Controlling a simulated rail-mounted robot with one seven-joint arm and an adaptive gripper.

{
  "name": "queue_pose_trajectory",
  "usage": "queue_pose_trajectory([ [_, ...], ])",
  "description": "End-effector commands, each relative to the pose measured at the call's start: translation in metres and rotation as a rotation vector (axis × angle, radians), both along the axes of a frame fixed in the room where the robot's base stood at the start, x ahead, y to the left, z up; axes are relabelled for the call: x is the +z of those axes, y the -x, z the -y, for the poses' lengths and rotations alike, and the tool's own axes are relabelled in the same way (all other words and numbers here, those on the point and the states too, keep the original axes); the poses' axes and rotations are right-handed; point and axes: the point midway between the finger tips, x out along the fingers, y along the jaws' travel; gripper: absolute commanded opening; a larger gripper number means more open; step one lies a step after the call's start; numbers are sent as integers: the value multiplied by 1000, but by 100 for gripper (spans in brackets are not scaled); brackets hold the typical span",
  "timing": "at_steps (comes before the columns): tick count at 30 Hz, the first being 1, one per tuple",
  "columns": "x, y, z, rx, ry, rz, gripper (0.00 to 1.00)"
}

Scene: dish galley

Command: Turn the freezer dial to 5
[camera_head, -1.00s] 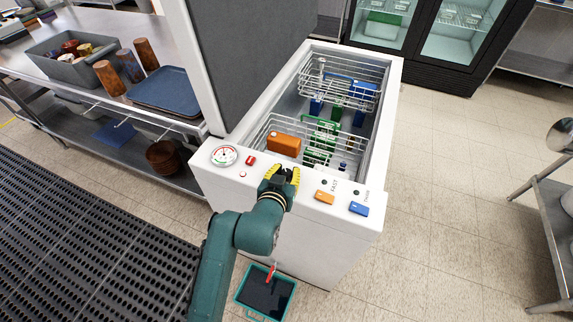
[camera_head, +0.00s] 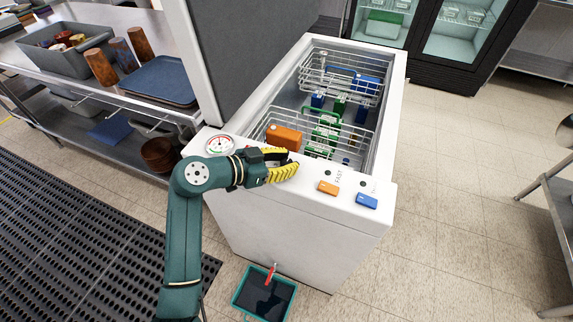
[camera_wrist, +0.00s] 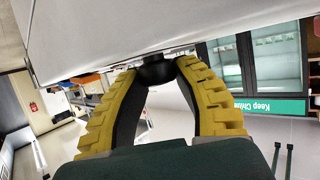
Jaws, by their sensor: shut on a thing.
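The open white chest freezer (camera_head: 300,215) stands in the middle of the head view, with its control panel along the near top edge. My gripper (camera_head: 290,163) lies low over this panel, pointing right, left of the orange switch. In the wrist view, my gripper's (camera_wrist: 157,68) yellow-backed fingers are closed on a dark round knob (camera_wrist: 157,71) beside the white freezer surface; it appears to be the freezer dial. In the head view my gripper hides the dial. Its pointer and numbers cannot be read in either view.
A round gauge (camera_head: 220,145) sits left of my gripper. An orange switch (camera_head: 328,187) and a blue switch (camera_head: 367,201) sit to its right. Wire baskets (camera_head: 342,75) and an orange box (camera_head: 284,136) are inside the freezer. A teal tray (camera_head: 264,294) lies on the floor in front.

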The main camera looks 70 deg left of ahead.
Motion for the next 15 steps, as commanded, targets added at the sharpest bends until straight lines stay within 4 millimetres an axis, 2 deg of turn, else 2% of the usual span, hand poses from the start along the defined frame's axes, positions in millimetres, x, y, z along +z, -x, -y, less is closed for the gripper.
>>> queue_pose_trajectory([
  [1, -8, 1, -1, -11, 8, -9, 0],
  [15, -8, 0, 0, -49, 13, -12, 0],
])
